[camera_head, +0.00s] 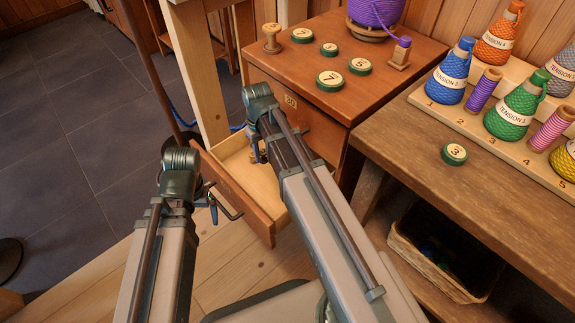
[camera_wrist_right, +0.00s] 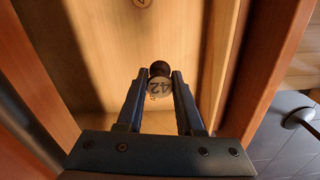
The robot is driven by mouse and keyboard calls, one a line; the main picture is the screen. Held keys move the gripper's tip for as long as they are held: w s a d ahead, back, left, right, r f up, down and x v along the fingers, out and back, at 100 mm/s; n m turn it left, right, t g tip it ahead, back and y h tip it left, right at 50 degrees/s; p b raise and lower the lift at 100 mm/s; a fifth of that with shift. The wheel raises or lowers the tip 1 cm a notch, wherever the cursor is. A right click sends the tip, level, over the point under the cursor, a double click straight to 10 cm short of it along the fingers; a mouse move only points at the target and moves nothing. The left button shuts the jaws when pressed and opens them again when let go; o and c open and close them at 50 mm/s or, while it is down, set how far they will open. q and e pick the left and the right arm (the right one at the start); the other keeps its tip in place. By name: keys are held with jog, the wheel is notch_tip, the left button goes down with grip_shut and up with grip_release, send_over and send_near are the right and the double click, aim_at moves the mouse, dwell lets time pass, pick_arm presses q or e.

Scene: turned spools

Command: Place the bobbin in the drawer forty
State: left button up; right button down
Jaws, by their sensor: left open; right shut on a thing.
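The open drawer (camera_head: 211,164) juts from the front of the wooden cabinet (camera_head: 330,140); its light bare floor shows, and the number plate on the cabinet front is too small to read surely. My right gripper (camera_head: 257,150) is inside the drawer's outline. In the right wrist view it (camera_wrist_right: 160,88) is shut on a small bobbin (camera_wrist_right: 159,69) with a dark round end and a pale label that seems to read 42. Whether the bobbin touches the drawer floor I cannot tell. My left gripper (camera_head: 222,205) is open and empty by the drawer's front panel.
On the cabinet top stand a wooden spool (camera_head: 271,40), several green numbered discs (camera_head: 330,80), a purple yarn cone (camera_head: 375,10) and a small purple-topped stand (camera_head: 399,52). The right bench (camera_head: 440,125) holds a rack of yarn cones. A basket (camera_head: 440,265) sits below.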

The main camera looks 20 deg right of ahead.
aim_at(266, 180)
jog(key=shift+w+d+f, duration=0.1)
jog(key=shift+w+f, duration=0.05)
jog(key=shift+f, duration=0.3)
pick_arm(q)
notch_tip(266, 180, down, 11)
jog(key=b, duration=1)
jog(key=shift+w+d, duration=0.15)
jog(key=shift+w, duration=0.05)
pick_arm(e)
notch_tip(266, 180, down, 10)
jog(key=shift+r, duration=0.1)
jog(key=shift+f+b, duration=0.25)
jog(key=shift+b, duration=0.05)
jog(key=c, duration=0.5)
grip_release()
jog(key=shift+r, duration=0.1)
jog(key=shift+c, duration=0.2)
pick_arm(q)
jog(key=shift+r, duration=0.1)
pick_arm(e)
jog(key=shift+r, duration=0.1)
notch_tip(266, 180, up, 11)
jog(key=p, duration=1.1)
jog(key=shift+r+p, duration=0.2)
jog(key=shift+p, duration=0.2)
pick_arm(q)
notch_tip(266, 180, up, 12)
jog(key=shift+p, duration=0.4)
pick_arm(e)
jog(key=shift+r, duration=0.4)
